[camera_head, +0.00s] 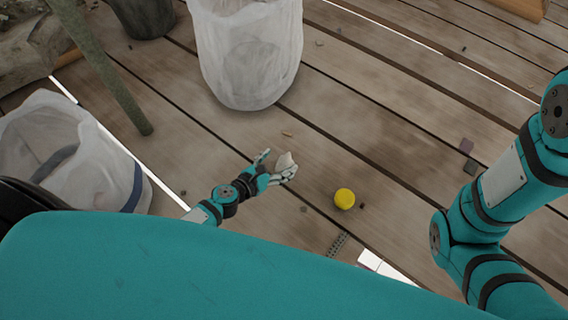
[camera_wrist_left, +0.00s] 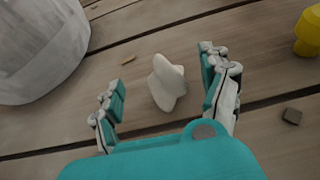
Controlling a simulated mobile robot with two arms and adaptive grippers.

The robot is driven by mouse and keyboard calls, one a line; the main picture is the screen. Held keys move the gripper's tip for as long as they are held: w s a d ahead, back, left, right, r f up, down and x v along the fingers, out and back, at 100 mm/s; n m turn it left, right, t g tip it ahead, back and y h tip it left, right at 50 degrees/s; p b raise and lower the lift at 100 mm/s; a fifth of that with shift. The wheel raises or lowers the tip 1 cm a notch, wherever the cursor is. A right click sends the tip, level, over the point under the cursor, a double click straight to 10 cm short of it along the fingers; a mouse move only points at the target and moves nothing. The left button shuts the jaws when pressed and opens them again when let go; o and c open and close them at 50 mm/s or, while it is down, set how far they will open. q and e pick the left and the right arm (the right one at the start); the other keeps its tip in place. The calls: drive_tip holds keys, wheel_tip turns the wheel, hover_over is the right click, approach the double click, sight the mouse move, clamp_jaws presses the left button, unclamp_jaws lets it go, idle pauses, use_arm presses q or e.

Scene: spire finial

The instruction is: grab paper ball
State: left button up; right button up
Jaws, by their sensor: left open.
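The paper ball (camera_head: 285,161) is a small crumpled off-white lump on the wooden planks in the middle of the head view. In the left wrist view the paper ball (camera_wrist_left: 166,83) lies between the fingers, a little beyond the palm. My left gripper (camera_head: 276,166) is open around it, with one finger on each side. In the wrist view gaps show between the paper ball and both fingertips of the left gripper (camera_wrist_left: 163,75). My right arm shows at the right of the head view, but its gripper is out of view.
A white bag-lined bin (camera_head: 248,60) stands behind the paper ball, another (camera_head: 75,150) at left. A yellow object (camera_head: 344,198) lies to the right. Small scraps and a dark grate (camera_head: 338,244) lie on the planks. A green pole (camera_head: 100,70) leans at upper left.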

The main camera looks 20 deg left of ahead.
sight(283, 160)
use_arm(q)
drive_tip(key=shift+x, duration=1.5)
drive_tip(key=shift+c, duration=0.4)
drive_tip(key=c, duration=0.9)
